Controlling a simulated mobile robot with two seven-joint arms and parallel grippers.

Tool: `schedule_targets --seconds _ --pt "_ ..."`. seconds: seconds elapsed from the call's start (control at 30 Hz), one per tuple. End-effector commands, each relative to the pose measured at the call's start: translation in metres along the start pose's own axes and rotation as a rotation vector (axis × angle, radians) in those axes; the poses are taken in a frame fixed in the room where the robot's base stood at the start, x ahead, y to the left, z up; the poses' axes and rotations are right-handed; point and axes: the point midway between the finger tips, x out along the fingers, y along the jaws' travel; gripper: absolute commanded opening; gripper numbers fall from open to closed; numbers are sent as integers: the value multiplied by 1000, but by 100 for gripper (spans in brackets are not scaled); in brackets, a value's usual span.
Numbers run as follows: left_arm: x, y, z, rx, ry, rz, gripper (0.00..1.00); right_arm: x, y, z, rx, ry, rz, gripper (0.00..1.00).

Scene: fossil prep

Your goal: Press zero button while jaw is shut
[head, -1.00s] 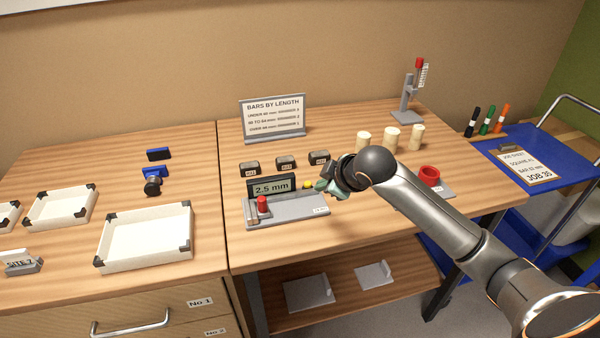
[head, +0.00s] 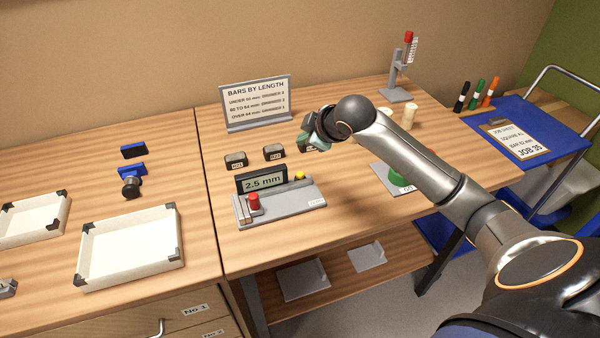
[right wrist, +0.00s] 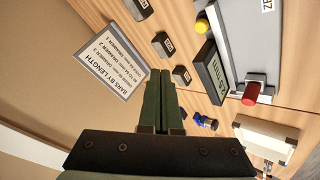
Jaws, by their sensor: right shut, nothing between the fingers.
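The measuring gauge has a grey base (head: 285,208), a dark display (head: 262,181) reading 2.5 mm, a red knob (head: 253,201) at its left end and a yellow button (head: 299,175) right of the display. I cannot tell whether its jaw faces touch. The button also shows in the right wrist view (right wrist: 201,26), with the red knob (right wrist: 251,93). My right gripper (head: 308,138) is beyond the gauge, above the dark blocks, apart from the button. Its fingers (right wrist: 160,85) are together and empty. My left gripper is out of view.
Several dark blocks (head: 274,152) stand behind the gauge, before the bars-by-length sign (head: 257,102). White trays (head: 130,248) lie left. A green dome (head: 398,177) on a grey plate sits right, partly behind my arm. Cream cylinders (head: 409,117) stand at the back right.

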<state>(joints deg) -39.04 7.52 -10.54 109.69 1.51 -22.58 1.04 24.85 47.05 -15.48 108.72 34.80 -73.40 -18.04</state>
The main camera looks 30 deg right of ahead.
Motion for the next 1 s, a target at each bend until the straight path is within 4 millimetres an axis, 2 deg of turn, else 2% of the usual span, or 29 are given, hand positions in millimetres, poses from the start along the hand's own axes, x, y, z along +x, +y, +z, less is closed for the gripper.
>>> schedule_targets --seconds 0.37,0.5,1.0 --pt "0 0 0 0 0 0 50 37 -28 28 0 -3 -3 0" --pt "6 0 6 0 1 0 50 48 -36 36 1 -1 -2 0" --pt "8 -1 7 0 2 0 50 55 -41 41 0 -1 -1 0"
